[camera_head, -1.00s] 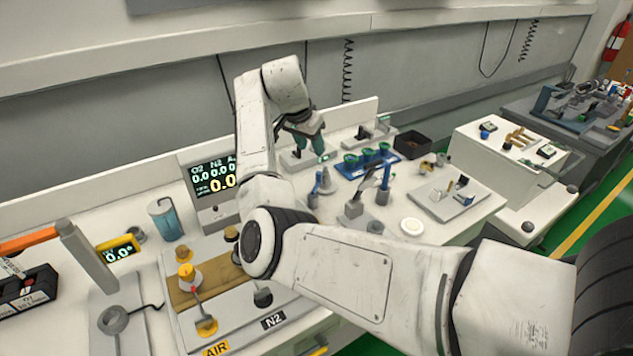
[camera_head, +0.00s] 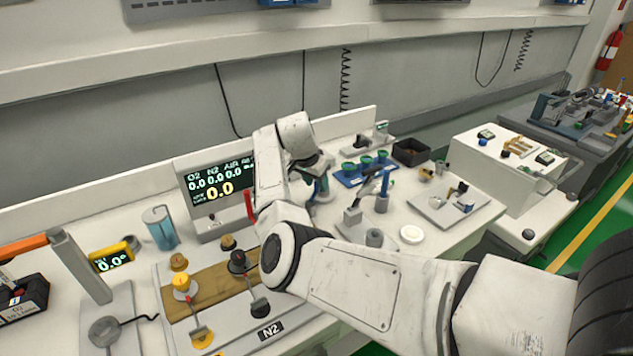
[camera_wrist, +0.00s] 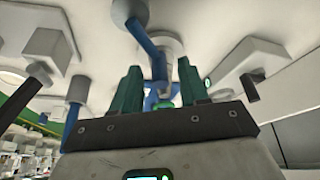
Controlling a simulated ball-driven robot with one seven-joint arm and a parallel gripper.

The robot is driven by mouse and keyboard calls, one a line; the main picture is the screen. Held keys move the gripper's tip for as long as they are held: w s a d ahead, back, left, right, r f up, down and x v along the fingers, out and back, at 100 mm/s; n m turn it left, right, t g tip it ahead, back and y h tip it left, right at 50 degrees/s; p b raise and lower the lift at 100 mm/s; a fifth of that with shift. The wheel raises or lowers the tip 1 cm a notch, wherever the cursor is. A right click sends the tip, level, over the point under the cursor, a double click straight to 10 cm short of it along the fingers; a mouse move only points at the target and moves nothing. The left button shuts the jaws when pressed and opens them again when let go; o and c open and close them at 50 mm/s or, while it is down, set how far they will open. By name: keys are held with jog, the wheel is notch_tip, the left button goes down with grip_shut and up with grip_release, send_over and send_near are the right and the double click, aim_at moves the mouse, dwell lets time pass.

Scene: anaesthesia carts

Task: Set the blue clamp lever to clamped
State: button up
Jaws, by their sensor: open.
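In the head view my gripper (camera_head: 318,183) is low over the bench, to the right of the display. My wrist hides most of the clamp there, so I cannot read the lever's setting.
A grey stand with a black lever (camera_head: 352,216) and an upright blue post (camera_head: 383,190) are close on the right. A blue rack (camera_head: 348,179) with green cups stands behind. The display (camera_head: 215,190) and gas panel (camera_head: 170,300) lie to the left. A white disc (camera_head: 411,234) lies in front.

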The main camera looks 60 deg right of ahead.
jog(key=shift+d+f, duration=0.15)
jog(key=shift+f, duration=0.15)
jog(key=shift+c, duration=0.2)
grip_shut()
